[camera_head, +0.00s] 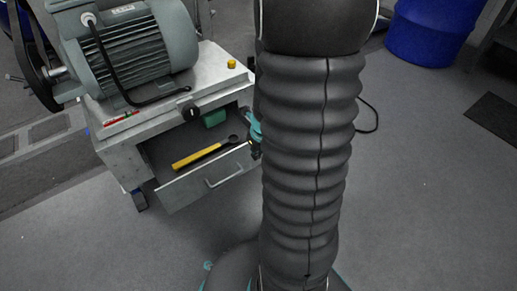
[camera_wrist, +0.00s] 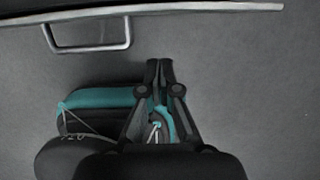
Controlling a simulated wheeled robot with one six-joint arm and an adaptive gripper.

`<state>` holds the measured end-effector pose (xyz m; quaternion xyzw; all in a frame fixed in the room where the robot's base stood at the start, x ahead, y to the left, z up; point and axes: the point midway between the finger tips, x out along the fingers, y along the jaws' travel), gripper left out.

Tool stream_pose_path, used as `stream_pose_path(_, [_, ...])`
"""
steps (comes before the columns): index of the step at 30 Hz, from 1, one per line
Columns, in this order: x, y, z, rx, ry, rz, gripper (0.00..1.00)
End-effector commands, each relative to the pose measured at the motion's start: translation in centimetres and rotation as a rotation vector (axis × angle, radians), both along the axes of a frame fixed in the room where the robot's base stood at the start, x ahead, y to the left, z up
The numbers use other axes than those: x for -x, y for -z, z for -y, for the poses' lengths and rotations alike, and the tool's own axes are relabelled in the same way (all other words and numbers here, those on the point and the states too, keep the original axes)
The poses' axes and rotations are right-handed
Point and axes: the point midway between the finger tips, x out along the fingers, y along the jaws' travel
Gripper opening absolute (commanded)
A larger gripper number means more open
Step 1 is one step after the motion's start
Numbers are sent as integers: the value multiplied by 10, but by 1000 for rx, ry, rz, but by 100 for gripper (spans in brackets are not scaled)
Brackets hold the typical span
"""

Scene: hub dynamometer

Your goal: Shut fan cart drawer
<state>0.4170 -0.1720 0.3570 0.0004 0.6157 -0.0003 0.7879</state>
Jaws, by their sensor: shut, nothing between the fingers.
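The fan cart (camera_head: 125,147) carries a large grey motor unit on its top. Its drawer (camera_head: 185,190) is pulled open towards me, with a yellow-handled tool (camera_head: 205,153) and a green item (camera_head: 214,118) inside. The drawer has a metal bar handle (camera_head: 225,174) on its front, which also shows at the upper left of the wrist view (camera_wrist: 92,46). My gripper (camera_wrist: 158,66) is shut and empty, a little away from the drawer front and right of the handle in the wrist view. In the head view my arm column mostly hides the gripper.
The motor (camera_head: 135,50) sits on the cart top near a yellow button (camera_head: 232,64). A blue drum (camera_head: 428,30) stands at the back right, and a black cable lies on the floor. The floor in front of the drawer is clear.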

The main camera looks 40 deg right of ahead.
Motion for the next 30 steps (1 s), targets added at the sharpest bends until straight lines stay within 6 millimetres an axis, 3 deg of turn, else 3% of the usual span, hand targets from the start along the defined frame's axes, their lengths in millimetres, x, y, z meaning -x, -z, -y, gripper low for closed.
stream_pose_path(3, [-20, -1, 0, 1, -4, 1, 0])
stream_pose_path(9, [-36, -2, 0, 1, -2, 2, 0])
stream_pose_path(23, [-40, -3, 0, 0, 0, 1, 0])
stream_pose_path(30, [-50, -6, 12, -1, 24, -1, 0])
